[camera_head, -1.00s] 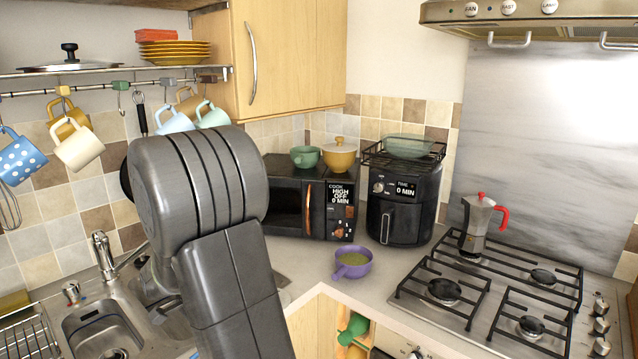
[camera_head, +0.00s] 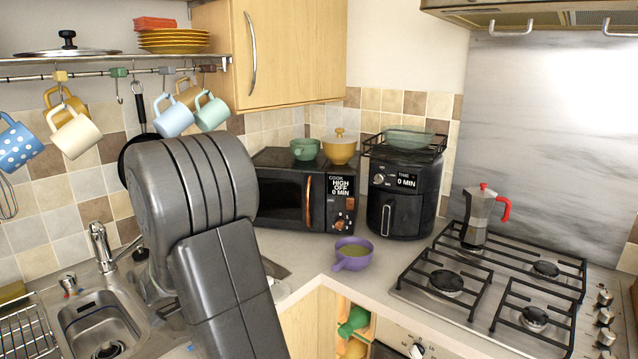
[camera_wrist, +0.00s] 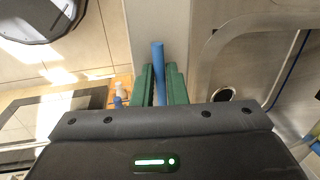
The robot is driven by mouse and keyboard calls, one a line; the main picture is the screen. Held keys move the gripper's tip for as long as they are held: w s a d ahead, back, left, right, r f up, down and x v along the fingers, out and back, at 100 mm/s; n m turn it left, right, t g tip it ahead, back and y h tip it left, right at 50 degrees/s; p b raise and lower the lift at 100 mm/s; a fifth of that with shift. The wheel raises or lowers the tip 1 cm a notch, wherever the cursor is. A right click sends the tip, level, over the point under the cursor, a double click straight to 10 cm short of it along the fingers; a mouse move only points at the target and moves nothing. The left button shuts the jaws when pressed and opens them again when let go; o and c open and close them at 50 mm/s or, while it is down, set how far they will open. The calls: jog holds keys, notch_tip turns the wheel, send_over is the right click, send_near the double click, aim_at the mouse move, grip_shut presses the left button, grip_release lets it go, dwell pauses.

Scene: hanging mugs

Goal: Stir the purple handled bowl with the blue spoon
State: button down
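In the wrist view, the green fingers of my gripper (camera_wrist: 161,85) are closed on both sides of a blue rod-like handle (camera_wrist: 158,62), which looks like that of the blue spoon. The spoon's head is not visible. In the head view my grey arm hides the gripper and the spoon, over the sink side, left of the bowl and apart from it.
A stove (camera_head: 490,290) with a moka pot (camera_head: 482,217) is right of the bowl. The microwave (camera_head: 285,203) and air fryer (camera_head: 402,205) stand behind it. Mugs (camera_head: 75,132) hang at left above the sink (camera_head: 98,318). The counter around the bowl is clear.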

jog(key=shift+r+p, duration=2.15)
jog(key=shift+r, duration=0.95)
jog(key=c, duration=2.1)
grip_release()
jog(key=shift+f, duration=0.1)
grip_shut()
notch_tip(320, 180, up, 22)
jog(key=p, duration=0.6)
jog(key=shift+p, duration=0.35)
jog(key=shift+f, duration=0.1)
